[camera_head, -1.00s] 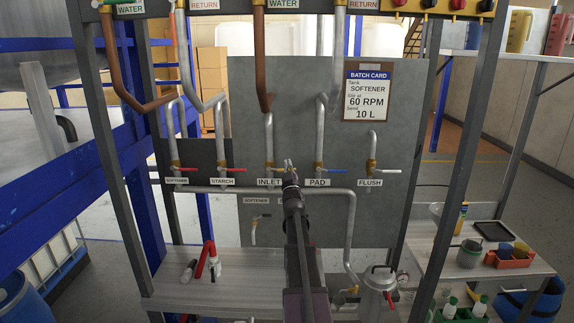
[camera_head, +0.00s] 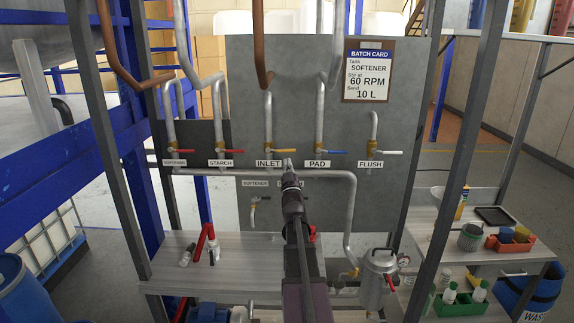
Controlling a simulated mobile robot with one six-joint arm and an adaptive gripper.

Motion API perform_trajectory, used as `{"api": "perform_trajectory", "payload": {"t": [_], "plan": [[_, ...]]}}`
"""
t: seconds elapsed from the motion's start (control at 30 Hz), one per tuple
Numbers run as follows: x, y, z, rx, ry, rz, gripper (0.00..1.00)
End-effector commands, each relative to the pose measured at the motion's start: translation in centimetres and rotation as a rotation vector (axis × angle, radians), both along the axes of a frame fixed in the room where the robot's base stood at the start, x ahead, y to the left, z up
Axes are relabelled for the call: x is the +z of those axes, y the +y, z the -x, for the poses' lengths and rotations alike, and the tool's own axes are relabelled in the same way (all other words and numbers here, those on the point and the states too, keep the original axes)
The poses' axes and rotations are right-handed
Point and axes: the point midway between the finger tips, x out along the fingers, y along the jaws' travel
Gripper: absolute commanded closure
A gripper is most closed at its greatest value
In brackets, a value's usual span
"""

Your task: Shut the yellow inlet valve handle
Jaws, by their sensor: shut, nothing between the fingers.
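The yellow inlet valve handle (camera_head: 277,152) is small in the head view, on the pipe above the INLET label (camera_head: 268,163). It looks about level and points right from its valve. My gripper (camera_head: 288,162) is shut and empty. In the picture its tip shows just below and right of the handle's end, next to the INLET label. I cannot tell whether it touches the handle or how far it is from the panel. The wrist and forearm hide part of the panel below.
Red handles sit at SOFTENER (camera_head: 178,151) and STARCH (camera_head: 232,151), a blue one at PAD (camera_head: 337,152), a white one at FLUSH (camera_head: 392,153). A batch card (camera_head: 368,71) hangs upper right. A bench (camera_head: 165,262) and a metal canister (camera_head: 379,262) stand below.

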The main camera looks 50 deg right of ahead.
Motion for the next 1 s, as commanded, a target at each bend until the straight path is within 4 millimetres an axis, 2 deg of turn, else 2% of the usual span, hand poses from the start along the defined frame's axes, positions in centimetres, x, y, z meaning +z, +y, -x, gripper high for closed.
{"api": "perform_trajectory", "payload": {"t": [0.27, 0.67, 1.0], "plan": [[0.12, 0.07, -0.12, 0.002, -0.014, -0.012, 1.0], [0.66, 0.08, -0.31, 0.002, -0.142, -0.132, 1.0], [0.65, 0.1, -0.34, 0.002, -0.146, -0.138, 1.0]]}}
